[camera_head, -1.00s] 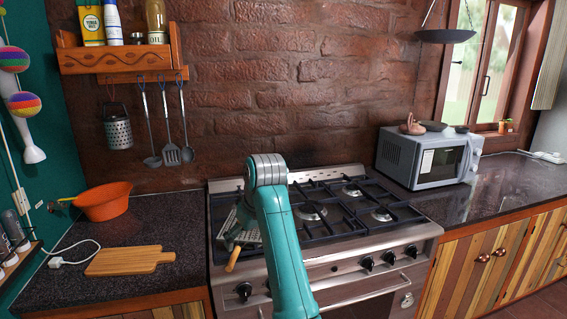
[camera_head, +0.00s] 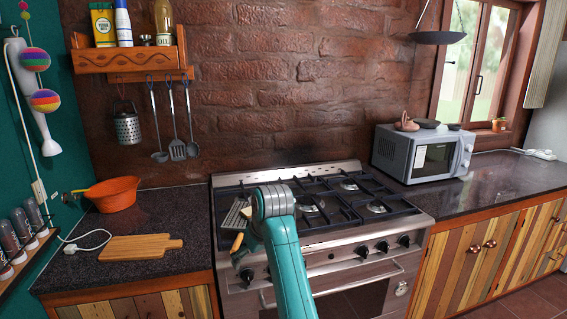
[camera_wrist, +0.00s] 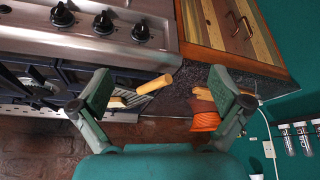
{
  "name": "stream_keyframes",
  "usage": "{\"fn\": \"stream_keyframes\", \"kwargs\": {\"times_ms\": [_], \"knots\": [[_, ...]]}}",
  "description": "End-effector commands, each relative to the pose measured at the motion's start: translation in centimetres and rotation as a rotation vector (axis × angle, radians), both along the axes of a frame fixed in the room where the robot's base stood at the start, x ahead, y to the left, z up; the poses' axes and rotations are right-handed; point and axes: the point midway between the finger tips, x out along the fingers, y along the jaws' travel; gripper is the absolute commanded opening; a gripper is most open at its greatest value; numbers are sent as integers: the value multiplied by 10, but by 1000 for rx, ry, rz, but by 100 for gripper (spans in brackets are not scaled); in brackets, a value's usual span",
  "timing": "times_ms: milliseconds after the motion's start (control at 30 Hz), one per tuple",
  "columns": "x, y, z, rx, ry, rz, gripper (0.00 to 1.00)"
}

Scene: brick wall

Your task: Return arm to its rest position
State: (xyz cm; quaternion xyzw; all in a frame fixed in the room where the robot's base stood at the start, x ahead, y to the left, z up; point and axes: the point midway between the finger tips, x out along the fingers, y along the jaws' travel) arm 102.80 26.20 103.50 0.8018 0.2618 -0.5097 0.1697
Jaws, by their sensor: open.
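My arm reaches up from the bottom of the head view in front of the stove (camera_head: 340,240). My gripper (camera_wrist: 160,90) shows in the wrist view with its two green fingers spread wide apart and nothing between them touching either finger. In the head view the gripper is mostly hidden behind my arm. A metal spatula-like tool (camera_head: 234,214) with a wooden handle lies on the left side of the stove top. Its wooden handle (camera_wrist: 154,84) shows between the fingers in the wrist view, apart from them.
An orange colander (camera_head: 114,195) and a wooden cutting board (camera_head: 140,247) are on the left counter. A microwave (camera_head: 422,153) stands on the right counter. A wooden shelf (camera_head: 135,62) with hanging utensils is on the brick wall. The floor shows at the lower right.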

Motion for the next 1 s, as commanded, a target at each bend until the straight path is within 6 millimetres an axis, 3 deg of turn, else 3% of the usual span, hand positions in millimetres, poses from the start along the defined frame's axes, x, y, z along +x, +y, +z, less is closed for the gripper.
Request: {"fn": "stream_keyframes", "kwargs": {"times_ms": [233,467,700,1000], "knots": [[-7,-17,-63,20,-34,-46,100],[-31,-47,-149,52,-98,-116,100],[-74,-82,-228,85,-173,-191,100],[-148,-128,-299,121,-271,-280,100]]}}
